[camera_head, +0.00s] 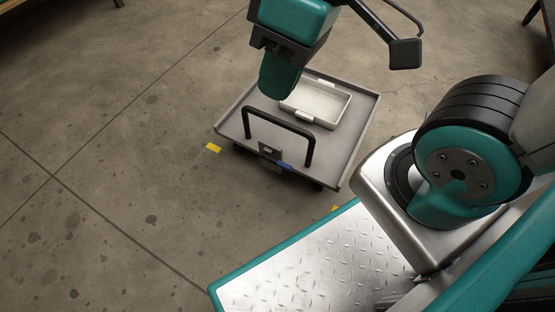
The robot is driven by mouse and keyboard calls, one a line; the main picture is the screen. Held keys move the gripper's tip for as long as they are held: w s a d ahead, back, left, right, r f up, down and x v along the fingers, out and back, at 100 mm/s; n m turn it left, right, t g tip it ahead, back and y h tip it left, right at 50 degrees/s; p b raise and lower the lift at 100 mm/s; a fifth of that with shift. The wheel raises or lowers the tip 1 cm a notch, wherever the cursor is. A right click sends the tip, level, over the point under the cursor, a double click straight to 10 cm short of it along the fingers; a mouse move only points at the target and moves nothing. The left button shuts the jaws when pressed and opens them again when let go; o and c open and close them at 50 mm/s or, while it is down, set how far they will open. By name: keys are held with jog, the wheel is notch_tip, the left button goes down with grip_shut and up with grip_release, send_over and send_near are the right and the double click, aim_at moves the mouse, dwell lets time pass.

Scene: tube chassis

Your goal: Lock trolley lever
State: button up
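The trolley (228,125) is a low grey platform with a raised rim, standing on the floor at the picture's centre. A black U-shaped handle (282,123) rises at its near side. At the near edge, below the handle, is a small dark bracket (268,152) with a short blue-tipped lever (285,167) pointing right. The lever's exact tilt is too small to tell. My teal and black arm end hangs over the trolley's far left part, apart from the lever in the picture. My gripper's fingers cannot be made out.
A white tray (333,117) with light handles sits on the trolley's far right part, partly hidden by my arm. The concrete floor to the left is clear.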

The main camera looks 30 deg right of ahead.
notch_tip(320, 180, up, 16)
jog(key=p, duration=1.5)
grip_shut()
jog(key=shift+f, duration=0.25)
jog(key=shift+s, duration=0.15)
